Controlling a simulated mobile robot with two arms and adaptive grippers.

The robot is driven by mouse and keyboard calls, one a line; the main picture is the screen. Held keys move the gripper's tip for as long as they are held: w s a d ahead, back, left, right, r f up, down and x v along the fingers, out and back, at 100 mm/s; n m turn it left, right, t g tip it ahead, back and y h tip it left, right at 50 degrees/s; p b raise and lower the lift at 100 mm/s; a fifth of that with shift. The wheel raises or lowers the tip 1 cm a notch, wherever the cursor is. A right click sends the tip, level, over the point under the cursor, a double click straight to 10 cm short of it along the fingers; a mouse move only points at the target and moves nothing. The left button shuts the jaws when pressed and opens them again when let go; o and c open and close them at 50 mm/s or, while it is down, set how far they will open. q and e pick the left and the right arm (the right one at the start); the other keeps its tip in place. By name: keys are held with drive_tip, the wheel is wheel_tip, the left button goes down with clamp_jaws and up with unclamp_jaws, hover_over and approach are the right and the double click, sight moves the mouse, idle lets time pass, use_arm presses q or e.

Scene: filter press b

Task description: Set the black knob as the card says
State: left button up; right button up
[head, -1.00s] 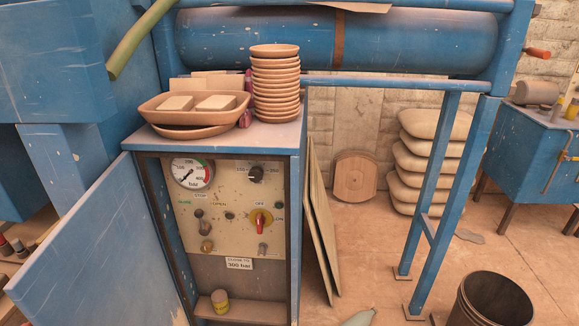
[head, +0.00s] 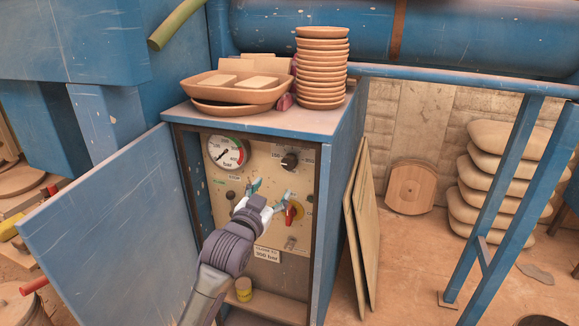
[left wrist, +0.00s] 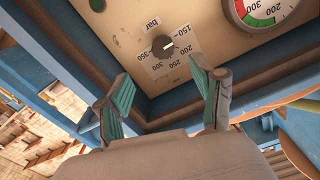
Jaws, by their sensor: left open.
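The black knob (head: 290,161) sits at the upper right of the beige control panel (head: 220,205). In the left wrist view the knob (left wrist: 162,44) has a scale around it in bar, with 150, 200, 250, 300 and 350 readable. Its white mark points right, to about between 150 and 200. The card (head: 267,253) low on the panel appears to read 300 bar. My left gripper (head: 269,192) is open in front of the panel, below the knob. In the left wrist view its fingers (left wrist: 160,72) stand apart, with the knob beyond and between them, not touched.
A pressure gauge (head: 226,152) is left of the knob; a red switch (head: 293,212) is below it. The open blue door (head: 105,225) stands left of the cabinet. Stacked bowls (head: 321,70) and a tray (head: 235,88) stand on top. A yellow-lidded jar (head: 243,289) sits on the lower shelf.

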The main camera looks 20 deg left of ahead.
sight(288, 164)
use_arm(q)
drive_tip(key=w, duration=0.8)
drive_tip(key=w+r, duration=0.1)
drive_tip(key=w, duration=0.3)
drive_tip(key=shift+w+d, duration=0.15)
drive_tip(key=shift+d, duration=0.05)
drive_tip(key=shift+w, duration=0.7)
drive_tip(key=c, duration=1.1)
drive_tip(key=shift+c, duration=0.2)
